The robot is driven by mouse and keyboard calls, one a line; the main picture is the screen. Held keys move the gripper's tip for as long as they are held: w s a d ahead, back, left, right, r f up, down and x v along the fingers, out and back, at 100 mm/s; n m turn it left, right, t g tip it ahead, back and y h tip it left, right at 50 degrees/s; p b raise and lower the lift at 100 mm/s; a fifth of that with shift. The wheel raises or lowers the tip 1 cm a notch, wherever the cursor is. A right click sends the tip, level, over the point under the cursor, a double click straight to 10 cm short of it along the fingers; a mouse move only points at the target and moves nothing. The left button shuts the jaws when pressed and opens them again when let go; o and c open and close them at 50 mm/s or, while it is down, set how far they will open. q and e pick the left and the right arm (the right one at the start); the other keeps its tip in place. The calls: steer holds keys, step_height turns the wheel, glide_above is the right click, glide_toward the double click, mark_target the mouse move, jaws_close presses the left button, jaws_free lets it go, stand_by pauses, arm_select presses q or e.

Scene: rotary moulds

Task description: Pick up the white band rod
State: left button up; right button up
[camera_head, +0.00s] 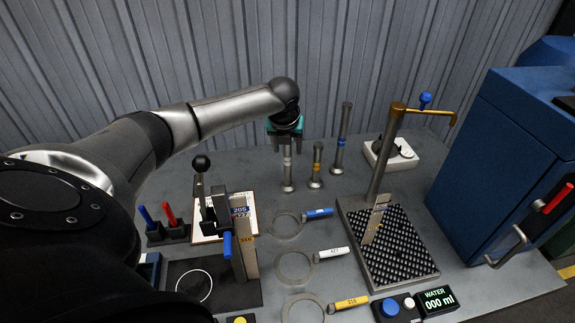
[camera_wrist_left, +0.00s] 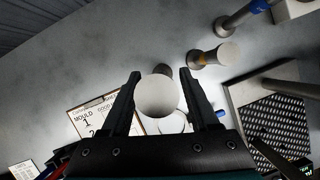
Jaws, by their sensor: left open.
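The white band rod (camera_head: 288,172) stands upright on the grey table, with a pale band near its upper part. My left gripper (camera_head: 287,140) is directly above it, pointing down, with its fingers at the rod's top. In the left wrist view the rod's pale round top (camera_wrist_left: 160,96) lies between the two spread fingers of my left gripper (camera_wrist_left: 163,80). No firm contact shows. The rod's body is mostly hidden below its top there. My right gripper is not in view.
Close on the right stand an orange-banded rod (camera_head: 316,168) and a blue-banded rod (camera_head: 339,152). Further right are a tall brass-topped spout (camera_head: 389,150) over a perforated tray (camera_head: 390,257) and a blue cabinet (camera_head: 500,150). A black lever device (camera_head: 217,212) stands front left.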

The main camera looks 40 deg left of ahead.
arm_select(q)
steer(key=shift+w+f, duration=0.1)
steer(key=shift+f, duration=0.1)
steer(key=shift+c, duration=0.3)
jaws_close()
steer(key=shift+r, duration=0.1)
stand_by(0.9)
